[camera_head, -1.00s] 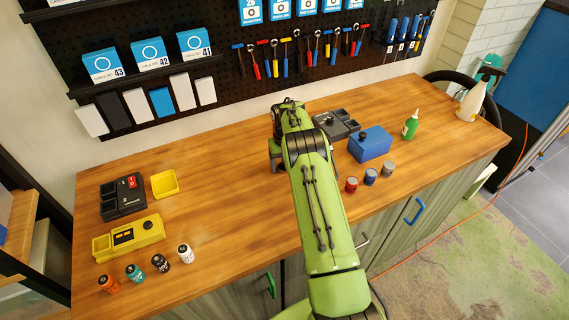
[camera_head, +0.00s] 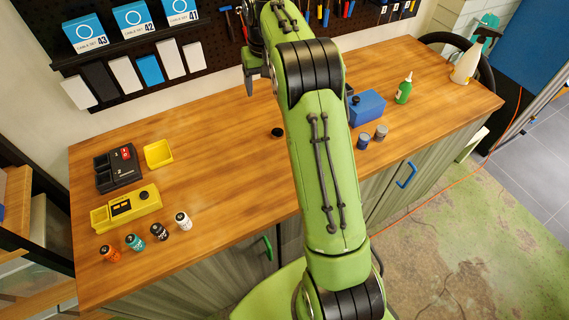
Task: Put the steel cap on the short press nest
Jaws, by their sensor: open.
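My gripper (camera_head: 250,82) hangs over the back of the bench, left of my raised forearm. It is open, its fingers point down, and nothing shows between them. A small dark round piece (camera_head: 277,133) lies on the bench below and right of it, apart from it; I cannot tell whether it is the cap or a nest. A grey-topped can (camera_head: 381,132) and a blue-grey can (camera_head: 363,141) stand in front of the blue box. I cannot pick out the steel cap or the short press nest for certain. My arm hides the middle of the bench.
At left are a black unit with a red switch (camera_head: 120,168), a yellow tray (camera_head: 159,153), a yellow unit (camera_head: 127,209) and several small bottles (camera_head: 160,232). The blue box (camera_head: 367,107) and a green bottle (camera_head: 404,89) stand right. The left-centre bench is clear.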

